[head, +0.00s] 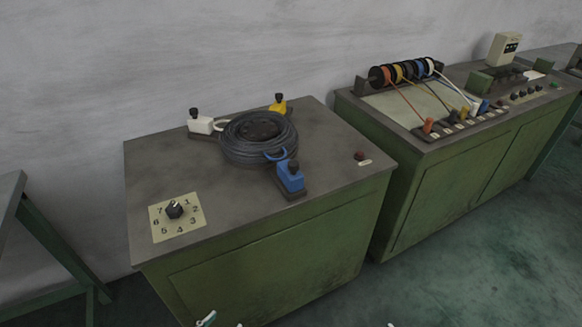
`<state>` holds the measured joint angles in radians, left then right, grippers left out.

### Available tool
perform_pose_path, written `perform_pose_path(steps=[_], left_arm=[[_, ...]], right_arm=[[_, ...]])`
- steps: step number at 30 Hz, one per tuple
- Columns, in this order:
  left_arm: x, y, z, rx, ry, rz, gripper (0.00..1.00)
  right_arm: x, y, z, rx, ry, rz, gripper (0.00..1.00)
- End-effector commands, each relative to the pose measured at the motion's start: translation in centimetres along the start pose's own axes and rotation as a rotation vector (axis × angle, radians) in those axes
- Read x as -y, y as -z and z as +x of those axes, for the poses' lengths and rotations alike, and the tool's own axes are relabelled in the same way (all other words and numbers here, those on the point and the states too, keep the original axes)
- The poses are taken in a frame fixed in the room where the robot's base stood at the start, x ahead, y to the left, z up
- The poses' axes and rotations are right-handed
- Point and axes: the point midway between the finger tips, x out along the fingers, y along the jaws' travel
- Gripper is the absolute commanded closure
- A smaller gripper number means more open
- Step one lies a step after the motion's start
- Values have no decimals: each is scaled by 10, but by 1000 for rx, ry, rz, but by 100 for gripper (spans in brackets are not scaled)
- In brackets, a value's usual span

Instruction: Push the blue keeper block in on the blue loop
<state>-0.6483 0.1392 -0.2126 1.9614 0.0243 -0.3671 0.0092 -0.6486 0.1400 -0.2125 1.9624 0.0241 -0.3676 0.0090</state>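The blue keeper block (290,176) stands on a dark base at the front right of a coil of dark cable on the left bench. It has a dark knob on top. The blue loop (275,154) sticks out at the coil's front, just behind the block; I cannot tell whether they touch. Only a small pale tip, apparently of my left gripper (207,319), shows at the bottom edge, well below the bench top. A speck at the bottom edge seems to be my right gripper (390,324). Both are mostly out of frame, and neither is near the block.
A white block (201,125) with a pale loop and a yellow block (278,106) stand around the coil (258,138). A second bench with colored spools (405,72) stands to the right.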

Motion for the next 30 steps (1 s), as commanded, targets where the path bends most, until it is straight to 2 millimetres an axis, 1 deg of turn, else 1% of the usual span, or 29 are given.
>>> perform_pose_path(steps=[10, 11, 12, 13, 14, 15, 16, 17, 20, 21, 23, 24, 26, 27, 30], left_arm=[[0, 0, 0, 0, 0, 0, 55], [0, 0, 0, 0, 0, 1, 58], [0, 0, 0, 0, 0, 3, 68], [0, 2, 1, -2, -1, 10, 76], [0, 6, 2, -8, -3, 21, 84], [-2, 15, 6, -20, -8, 45, 94], [-4, 25, 10, -34, -14, 72, 100], [-6, 36, 14, -49, -20, 106, 100], [-18, 89, 29, -123, -38, 274, 100], [-24, 114, 34, -159, -40, 360, 100], [-31, 151, 38, -213, -32, 498, 100], [-36, 174, 38, -247, -21, 589, 100], [-43, 206, 36, -297, 4, 723, 100], [-45, 226, 34, -329, 29, 810, 100], [-51, 270, 23, -402, 105, 1017, 100]], right_arm=[[0, 1, 0, -2, 0, 1, 60], [0, 1, 0, -2, 0, 1, 60], [0, 1, 0, -2, 0, 1, 60], [0, 1, 0, -2, 0, 1, 60], [0, 0, 0, -1, 0, 1, 60], [0, 0, 1, -1, 0, 1, 60], [0, -1, 1, -1, 0, 1, 60], [1, -2, 2, 0, 0, 1, 60], [2, -7, 4, 2, 1, 2, 60], [2, -10, 5, 3, 1, 2, 60], [3, -14, 7, 5, 2, 2, 60], [3, -16, 8, 6, 2, 3, 60], [4, -20, 10, 9, 2, 3, 60], [4, -22, 11, 10, 3, 3, 60], [6, -28, 13, 15, 4, 4, 60]])
